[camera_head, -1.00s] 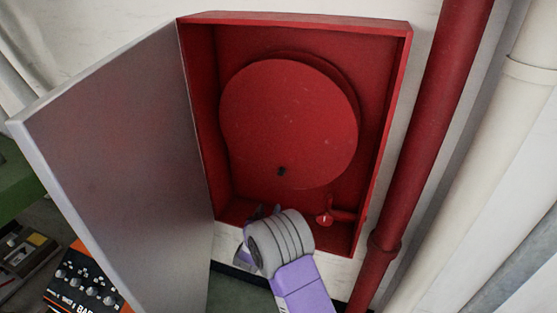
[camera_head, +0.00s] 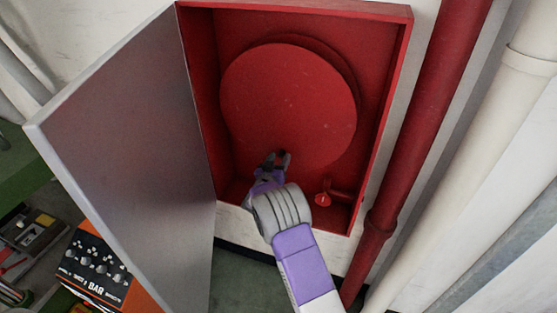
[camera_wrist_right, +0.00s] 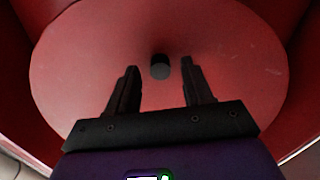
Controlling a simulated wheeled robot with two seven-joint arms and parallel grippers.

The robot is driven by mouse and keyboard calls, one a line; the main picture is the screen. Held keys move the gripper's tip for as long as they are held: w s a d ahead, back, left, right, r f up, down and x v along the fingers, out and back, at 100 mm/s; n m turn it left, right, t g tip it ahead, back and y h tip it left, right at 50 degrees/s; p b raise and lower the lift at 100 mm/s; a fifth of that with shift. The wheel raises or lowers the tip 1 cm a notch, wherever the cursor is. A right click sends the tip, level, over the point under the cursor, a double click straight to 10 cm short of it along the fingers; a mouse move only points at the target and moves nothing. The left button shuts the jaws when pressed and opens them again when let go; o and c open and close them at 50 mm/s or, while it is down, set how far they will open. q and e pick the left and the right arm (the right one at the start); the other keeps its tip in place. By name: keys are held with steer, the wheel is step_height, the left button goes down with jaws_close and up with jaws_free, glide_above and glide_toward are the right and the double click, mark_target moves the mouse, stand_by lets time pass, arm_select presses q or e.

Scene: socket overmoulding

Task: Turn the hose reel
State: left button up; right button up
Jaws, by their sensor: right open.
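The red hose reel (camera_head: 285,100) is a large round disc inside the open red cabinet (camera_head: 390,80). It also fills much of the right wrist view (camera_wrist_right: 80,60). A small dark knob (camera_wrist_right: 160,66) sticks out of the disc near its lower edge. My right gripper (camera_head: 275,160) reaches into the cabinet from below, at the lower part of the reel. In the right wrist view, its two fingers (camera_wrist_right: 160,72) are open and empty, with the knob showing between and just beyond the fingertips. In the head view the gripper mostly hides the knob. My left gripper is not in view.
The grey cabinet door (camera_head: 130,140) stands open on the left. A red valve (camera_head: 323,198) sits at the cabinet's lower right. A red pipe (camera_head: 425,110) and a white pipe (camera_head: 480,150) run along the right. An orange box (camera_head: 100,268) is at the lower left.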

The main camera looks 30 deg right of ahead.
steer(key=shift+c, duration=0.5)
jaws_close()
